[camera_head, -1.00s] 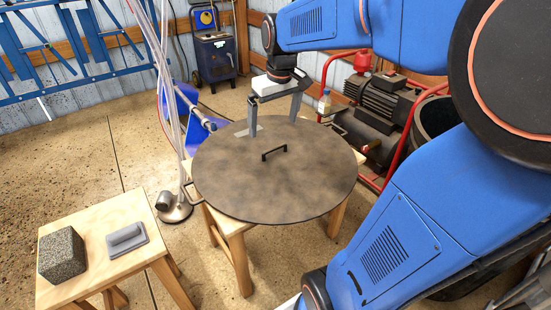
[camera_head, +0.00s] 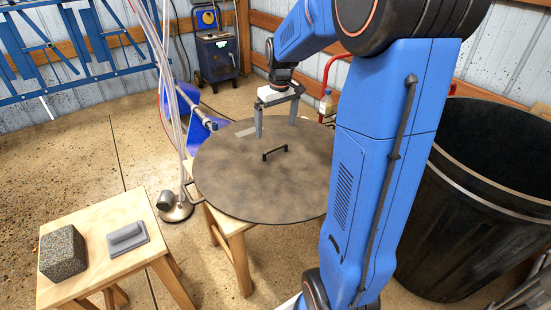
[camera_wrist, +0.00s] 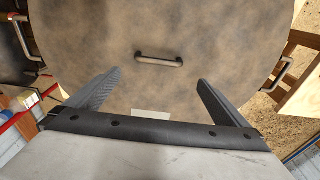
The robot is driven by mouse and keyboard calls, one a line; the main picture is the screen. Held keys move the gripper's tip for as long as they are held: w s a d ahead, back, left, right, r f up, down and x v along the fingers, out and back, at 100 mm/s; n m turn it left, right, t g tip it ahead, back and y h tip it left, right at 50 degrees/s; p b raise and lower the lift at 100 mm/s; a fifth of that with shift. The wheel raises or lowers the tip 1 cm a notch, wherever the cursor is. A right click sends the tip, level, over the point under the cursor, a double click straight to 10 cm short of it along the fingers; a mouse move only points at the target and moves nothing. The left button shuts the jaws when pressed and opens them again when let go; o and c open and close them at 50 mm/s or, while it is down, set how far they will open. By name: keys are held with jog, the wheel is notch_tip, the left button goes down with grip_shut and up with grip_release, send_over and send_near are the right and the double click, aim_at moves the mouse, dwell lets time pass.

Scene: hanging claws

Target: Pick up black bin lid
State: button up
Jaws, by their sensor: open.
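The black bin lid (camera_head: 250,185) is a large round dark disc with a mottled brown surface, lying flat on a wooden stool (camera_head: 238,255). A small black bar handle (camera_head: 275,153) stands at its middle. In the wrist view the lid (camera_wrist: 160,25) fills most of the picture, with its handle (camera_wrist: 158,59) ahead of the fingers. Side handles show at its left and right rims. My gripper (camera_head: 275,132) is open and empty above the far part of the lid. In the wrist view its fingers (camera_wrist: 160,80) are spread wide, apart from the handle.
A large black bin (camera_head: 475,225) stands open on the right, behind my arm. A wooden stool (camera_head: 100,240) at lower left holds a speckled stone block (camera_head: 62,254) and a grey float-like tool (camera_head: 127,237). Clear tubes (camera_head: 172,110) hang left of the lid.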

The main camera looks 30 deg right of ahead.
send_over(276, 148)
notch_tip(276, 148, down, 5)
jog(key=shift+a+f, duration=0.1)
jog(key=shift+a, duration=0.05)
jog(key=shift+f, duration=2.7)
jog(key=shift+w, duration=0.1)
jog(key=shift+d+r, duration=0.1)
jog(key=shift+d, duration=0.1)
jog(key=c, duration=0.8)
